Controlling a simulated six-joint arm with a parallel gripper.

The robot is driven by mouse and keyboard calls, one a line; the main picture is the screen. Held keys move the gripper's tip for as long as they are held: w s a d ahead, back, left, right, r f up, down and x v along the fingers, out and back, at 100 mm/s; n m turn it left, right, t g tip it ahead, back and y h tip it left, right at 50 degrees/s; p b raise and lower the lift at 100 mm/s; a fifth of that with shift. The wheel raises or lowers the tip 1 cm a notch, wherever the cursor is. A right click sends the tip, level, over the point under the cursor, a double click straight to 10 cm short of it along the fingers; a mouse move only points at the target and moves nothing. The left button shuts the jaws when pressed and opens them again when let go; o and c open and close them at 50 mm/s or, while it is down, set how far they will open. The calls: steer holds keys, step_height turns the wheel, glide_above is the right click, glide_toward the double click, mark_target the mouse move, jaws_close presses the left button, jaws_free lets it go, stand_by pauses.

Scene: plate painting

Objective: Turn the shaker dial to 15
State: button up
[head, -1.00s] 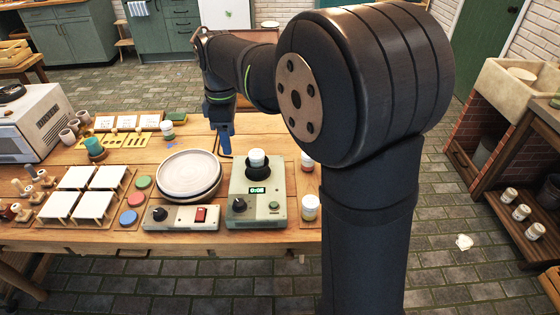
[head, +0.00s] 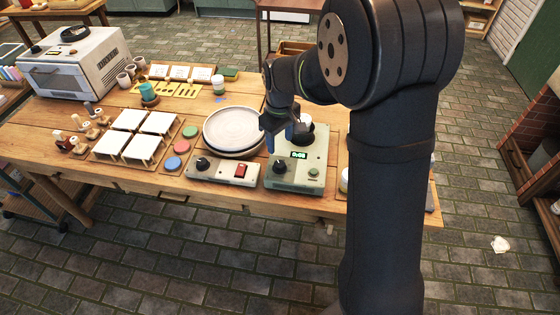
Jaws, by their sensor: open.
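The shaker (head: 312,170) is a pale green box on the front right of the table. Its lit display (head: 299,155) seems to read 0:08. Its black dial (head: 280,167) is on the left of the front panel, with a small green button at the right. A white-lidded jar (head: 306,119) sits on the shaker's black top holder, partly hidden by my arm. My gripper (head: 284,142), with blue fingers, is open above the shaker's left side, behind and above the dial. It appears apart from the dial and holds nothing that I can see.
A wheel with a grey plate (head: 234,128) stands left of the shaker, behind a control box (head: 222,171) with a black knob and red switch. White tiles (head: 130,119) and coloured discs lie further left. Jars right of the shaker are partly hidden by my arm.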

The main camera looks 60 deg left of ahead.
mark_target(280, 164)
step_height(280, 164, down, 10)
stand_by(0.3)
steer(key=shift+c, duration=0.2)
steer(key=c, duration=0.9)
